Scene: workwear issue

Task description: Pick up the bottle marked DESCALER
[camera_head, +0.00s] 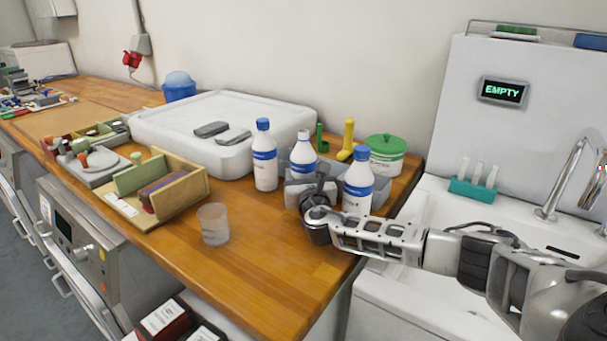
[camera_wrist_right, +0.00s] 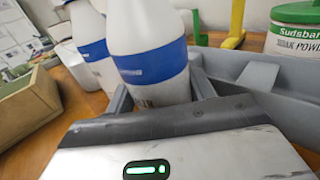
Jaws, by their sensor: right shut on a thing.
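Three white bottles with blue labels stand near the right end of the wooden counter. The left bottle (camera_head: 265,170) and the right bottle (camera_head: 358,184) have blue caps; the middle bottle (camera_head: 303,155) has a white cap. I cannot read DESCALER on any of them. My right gripper (camera_head: 316,200) reaches in from the right, in front of the middle bottle. In the right wrist view a bottle (camera_wrist_right: 147,62), apparently the middle one, stands between the fingers, which are shut on it. Another bottle (camera_wrist_right: 91,45) shows to its left. My left gripper is not in view.
A grey divided caddy (camera_wrist_right: 262,78) is beside the held bottle. A green-lidded tub (camera_head: 386,158) and a yellow boot-shaped thing (camera_head: 347,138) stand behind. A clear cup (camera_head: 213,226) and a wooden box (camera_head: 180,195) are left. A sink is right.

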